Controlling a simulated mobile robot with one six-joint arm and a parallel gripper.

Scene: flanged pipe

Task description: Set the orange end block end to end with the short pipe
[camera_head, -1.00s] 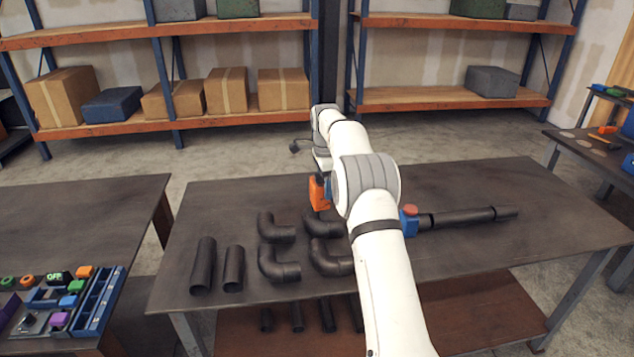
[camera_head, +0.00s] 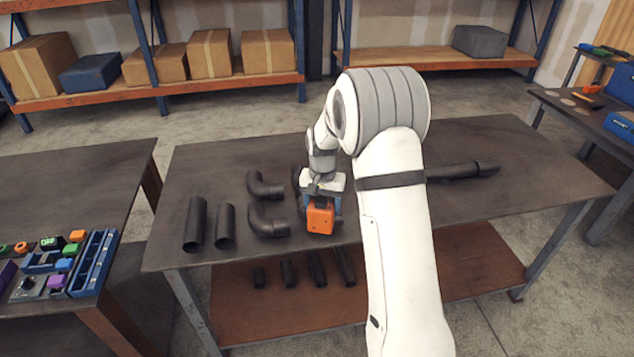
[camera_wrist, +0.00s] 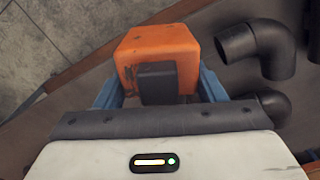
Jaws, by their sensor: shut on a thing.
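The orange end block (camera_head: 320,218) is held in my gripper (camera_head: 321,198) above the middle table, close to its front edge. In the wrist view the block (camera_wrist: 157,50) shows a dark rectangular part facing the wrist, between the two blue fingers (camera_wrist: 157,90). Two short dark pipes, one on the left (camera_head: 195,224) and one slightly shorter (camera_head: 226,227), lie side by side on the left of the table. A longer dark pipe line (camera_head: 462,171) lies at the right, its near end hidden behind my arm. I cannot tell which is the task's short pipe.
Dark elbows lie on the table left of my gripper, one behind (camera_head: 263,187) and one in front (camera_head: 266,220); others are partly hidden. Several pipes lie on the lower shelf (camera_head: 250,312). A side table at left holds a blue tray (camera_head: 94,265). The table's right front is clear.

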